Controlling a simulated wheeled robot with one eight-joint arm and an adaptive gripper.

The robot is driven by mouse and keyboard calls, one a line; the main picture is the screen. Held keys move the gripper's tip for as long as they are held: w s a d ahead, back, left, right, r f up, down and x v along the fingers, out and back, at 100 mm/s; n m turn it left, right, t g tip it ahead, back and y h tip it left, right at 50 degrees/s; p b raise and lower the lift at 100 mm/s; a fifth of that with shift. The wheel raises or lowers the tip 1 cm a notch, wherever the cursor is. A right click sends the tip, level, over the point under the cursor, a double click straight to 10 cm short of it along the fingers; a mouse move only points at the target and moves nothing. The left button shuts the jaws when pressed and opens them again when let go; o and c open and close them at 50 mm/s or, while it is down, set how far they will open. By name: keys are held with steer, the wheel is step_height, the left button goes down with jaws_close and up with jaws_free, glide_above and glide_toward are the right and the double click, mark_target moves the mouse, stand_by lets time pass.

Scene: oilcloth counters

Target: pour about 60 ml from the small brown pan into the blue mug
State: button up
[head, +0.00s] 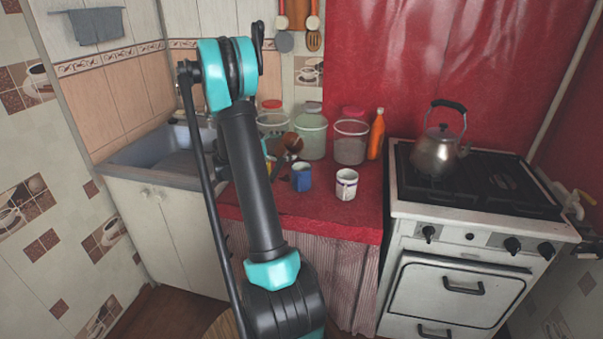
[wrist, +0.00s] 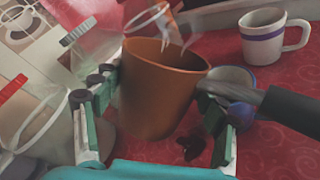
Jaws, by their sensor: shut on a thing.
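The small brown pan (wrist: 160,92) is between the fingers of my gripper (wrist: 157,100), which is shut on it. Its dark handle (wrist: 285,108) points right in the wrist view. In the head view the pan (head: 292,141) is held above the counter, just above and left of the blue mug, and looks tilted. The blue mug (head: 302,178) stands upright on the red counter; in the wrist view the mug (wrist: 240,78) is partly hidden behind the pan and handle. My arm hides most of my gripper in the head view. The contents of pan and mug cannot be made out.
A white mug with a purple band (head: 346,185) stands right of the blue mug. Glass jars (head: 311,133) and an orange bottle (head: 376,135) stand behind. The stove with a kettle (head: 437,152) is at right, the sink (head: 165,150) at left. The counter's front is clear.

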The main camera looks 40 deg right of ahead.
steer(key=shift+w+r+n, duration=0.3)
steer(key=shift+n, duration=0.3)
steer(key=shift+w+g, duration=0.15)
steer(key=shift+g, duration=0.15)
steer(key=shift+w+f, duration=0.1)
steer(key=shift+f, duration=0.05)
stand_by(1.3)
steer(key=shift+w+a+f+n+h+b, duration=0.1)
steer(key=shift+w+f+n+h+b, duration=0.35)
steer(key=shift+w+n, duration=0.4)
steer(key=w+r+n, duration=0.1)
steer(key=w+n+b, duration=0.1)
steer(key=n, duration=0.1)
steer(key=shift+w+a+r+g+h, duration=0.15)
steer(key=shift+r+g+h, duration=0.1)
steer(key=shift+r+g, duration=0.15)
steer(key=shift+w+f+n+h+b, duration=0.3)
steer(key=shift+w+f+n+b, duration=0.25)
steer(key=shift+n, duration=0.4)
steer(key=shift+w, duration=0.1)
steer(key=shift+r, duration=0.1)
